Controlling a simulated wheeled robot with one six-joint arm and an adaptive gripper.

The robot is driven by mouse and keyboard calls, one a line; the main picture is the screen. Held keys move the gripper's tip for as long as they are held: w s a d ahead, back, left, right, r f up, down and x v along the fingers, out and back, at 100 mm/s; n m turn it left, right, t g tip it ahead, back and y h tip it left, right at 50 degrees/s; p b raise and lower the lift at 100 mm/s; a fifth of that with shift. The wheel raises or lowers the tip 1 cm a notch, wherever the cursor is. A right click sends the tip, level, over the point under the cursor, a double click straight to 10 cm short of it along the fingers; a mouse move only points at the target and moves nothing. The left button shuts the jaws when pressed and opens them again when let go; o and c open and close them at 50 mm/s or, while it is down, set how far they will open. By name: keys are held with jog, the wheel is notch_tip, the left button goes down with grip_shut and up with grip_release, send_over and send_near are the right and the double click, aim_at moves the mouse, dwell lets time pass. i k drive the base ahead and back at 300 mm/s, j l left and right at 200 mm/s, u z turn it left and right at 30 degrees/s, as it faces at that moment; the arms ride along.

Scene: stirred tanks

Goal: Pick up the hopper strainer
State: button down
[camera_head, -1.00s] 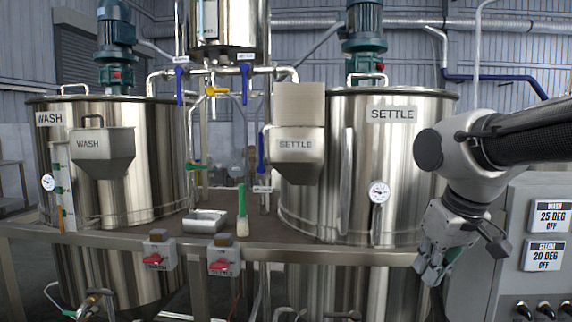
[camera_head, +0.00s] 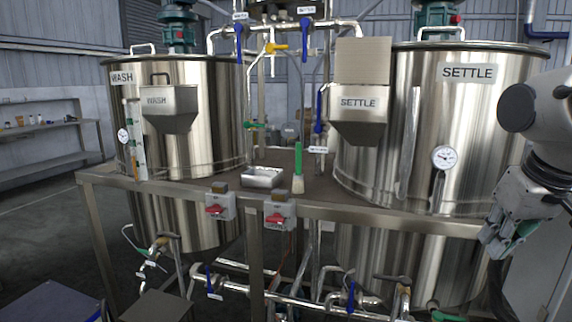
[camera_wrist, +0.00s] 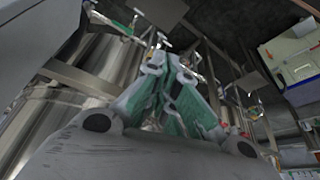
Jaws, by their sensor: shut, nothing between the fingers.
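Two steel hoppers hang on the tanks in the head view: the WASH hopper (camera_head: 170,103) on the left and the SETTLE hopper (camera_head: 359,116) right of centre. A dark loop handle (camera_head: 160,76) stands up from the WASH hopper's top; it may belong to the hopper strainer, but I cannot tell. A flat panel (camera_head: 363,61) stands upright above the SETTLE hopper. The hoppers' insides are hidden. My gripper (camera_head: 497,248) hangs at the far right, in front of the SETTLE tank and well away from both hoppers. In the wrist view its green-padded fingers (camera_wrist: 182,78) are shut and empty.
A steel bench (camera_head: 330,208) runs before the WASH tank (camera_head: 222,120) and SETTLE tank (camera_head: 468,130). A small metal tray (camera_head: 263,178) and a green-handled brush (camera_head: 298,170) are on it. Red switches (camera_head: 277,216) front it. Open floor (camera_head: 50,225) lies left.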

aim_at(267, 179)
jog(key=i+j+u, duration=0.2)
jog(key=i+j, duration=0.15)
jog(key=j, duration=0.2)
jog(key=i+j+u, duration=0.15)
jog(key=i+j, duration=0.25)
jog(key=j, duration=0.15)
jog(key=i+u, duration=0.15)
jog(key=i, duration=0.25)
